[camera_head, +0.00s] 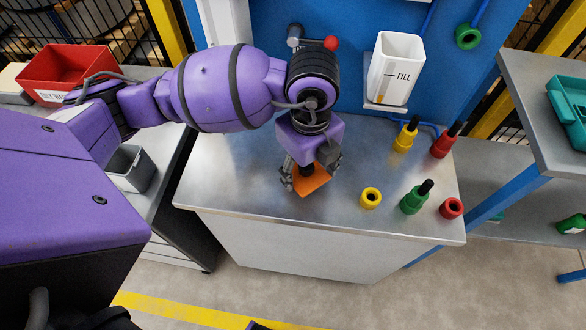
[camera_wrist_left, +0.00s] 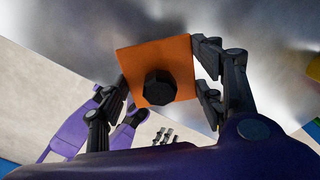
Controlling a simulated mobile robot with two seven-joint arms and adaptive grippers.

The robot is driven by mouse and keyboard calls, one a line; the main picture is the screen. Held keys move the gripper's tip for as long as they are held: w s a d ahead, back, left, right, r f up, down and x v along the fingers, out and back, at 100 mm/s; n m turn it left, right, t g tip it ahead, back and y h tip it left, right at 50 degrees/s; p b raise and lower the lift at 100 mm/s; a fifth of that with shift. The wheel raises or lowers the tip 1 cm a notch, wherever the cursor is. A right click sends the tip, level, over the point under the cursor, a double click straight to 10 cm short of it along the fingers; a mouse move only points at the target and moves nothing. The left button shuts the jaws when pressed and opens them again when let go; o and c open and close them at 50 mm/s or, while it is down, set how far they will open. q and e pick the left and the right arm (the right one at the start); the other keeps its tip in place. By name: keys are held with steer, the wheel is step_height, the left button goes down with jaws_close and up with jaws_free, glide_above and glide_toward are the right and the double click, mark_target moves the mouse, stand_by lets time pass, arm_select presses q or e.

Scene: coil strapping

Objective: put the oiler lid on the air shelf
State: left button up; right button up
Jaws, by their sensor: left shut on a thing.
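The oiler lid is an orange square plate with a black knob (camera_wrist_left: 160,88). It also shows in the head view (camera_head: 312,182), tilted over the front part of the steel bench top (camera_head: 240,185). My left gripper (camera_head: 311,177) comes from above and is shut on the lid, with a finger on either side of it. I cannot tell whether the lid touches the bench. The white oiler container marked FILL (camera_head: 398,62) stands open-topped on a small bracket at the blue panel. I cannot tell which surface is the air shelf.
Yellow (camera_head: 371,197), green (camera_head: 412,201) and red (camera_head: 451,208) fittings stand right of the lid, with yellow (camera_head: 406,138) and red (camera_head: 440,146) ones behind. A grey side shelf (camera_head: 535,100) holds a teal bin. A red bin (camera_head: 65,70) is at left.

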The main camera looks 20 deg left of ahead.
mark_target(306, 177)
arm_select(q)
steer(key=shift+f, duration=1.5)
steer(key=shift+f, duration=0.1)
steer(key=shift+f, duration=0.15)
steer(key=o, duration=1.2)
step_height(306, 177, up, 12)
steer(key=shift+r+p, duration=0.25)
steer(key=shift+p, duration=0.25)
